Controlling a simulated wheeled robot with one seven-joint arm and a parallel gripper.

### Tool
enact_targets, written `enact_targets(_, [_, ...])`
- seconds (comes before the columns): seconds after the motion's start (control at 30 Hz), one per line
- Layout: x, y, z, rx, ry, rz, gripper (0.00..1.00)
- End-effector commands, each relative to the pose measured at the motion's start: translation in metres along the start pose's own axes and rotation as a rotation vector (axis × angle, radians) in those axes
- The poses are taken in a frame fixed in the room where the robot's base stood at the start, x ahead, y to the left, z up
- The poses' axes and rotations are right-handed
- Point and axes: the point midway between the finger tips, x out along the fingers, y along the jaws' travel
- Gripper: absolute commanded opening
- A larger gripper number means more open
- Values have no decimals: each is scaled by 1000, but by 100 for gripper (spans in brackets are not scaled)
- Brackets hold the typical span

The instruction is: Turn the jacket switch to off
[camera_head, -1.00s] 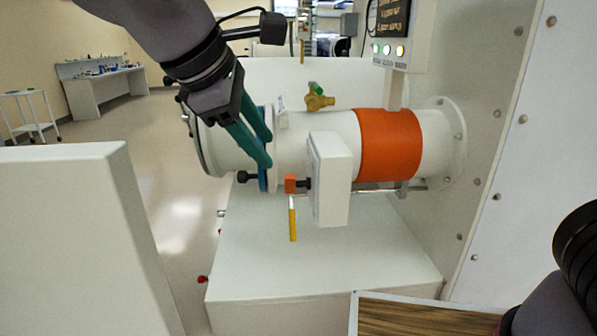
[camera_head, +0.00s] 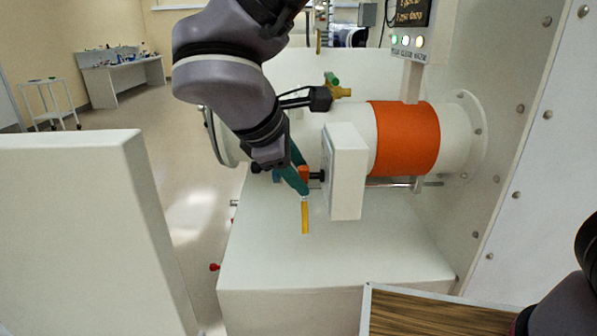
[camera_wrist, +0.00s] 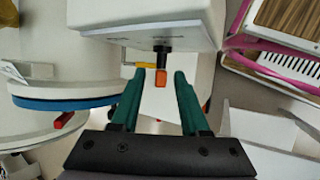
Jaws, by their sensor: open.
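A white box (camera_head: 344,172) stands against the white cylinder (camera_head: 383,110), beside its orange jacket (camera_head: 403,138). An orange knob (camera_head: 304,173) on a short black shaft sticks out of the box's left side; I take it for the jacket switch. In the wrist view the orange knob (camera_wrist: 161,78) lies between the tips of my gripper (camera_wrist: 160,82). The green fingers are open, one on each side, with small gaps. In the head view my gripper (camera_head: 302,188) partly covers the knob. A yellow handle (camera_head: 305,217) hangs just below it.
A brass valve with a green handle (camera_head: 332,79) sits on top of the cylinder. A panel with lit buttons (camera_head: 408,40) hangs above right. A white block (camera_head: 75,200) stands at the left. A wood-topped tray (camera_head: 420,315) is at the lower right. The white base top (camera_head: 340,260) is clear.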

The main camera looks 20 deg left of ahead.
Motion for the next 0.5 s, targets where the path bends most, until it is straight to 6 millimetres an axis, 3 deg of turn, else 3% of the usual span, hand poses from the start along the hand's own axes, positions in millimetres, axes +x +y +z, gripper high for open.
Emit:
enact_targets(0.13, [0, 0, 0, 0, 0, 0, 45])
enact_targets(0.17, [0, 0, 0, 0, 0, 0, 37])
enact_targets(0.27, [0, 0, 0, 0, 0, 0, 0])
enact_targets(0.5, [0, 0, 0, 0, 0, -4, 0])
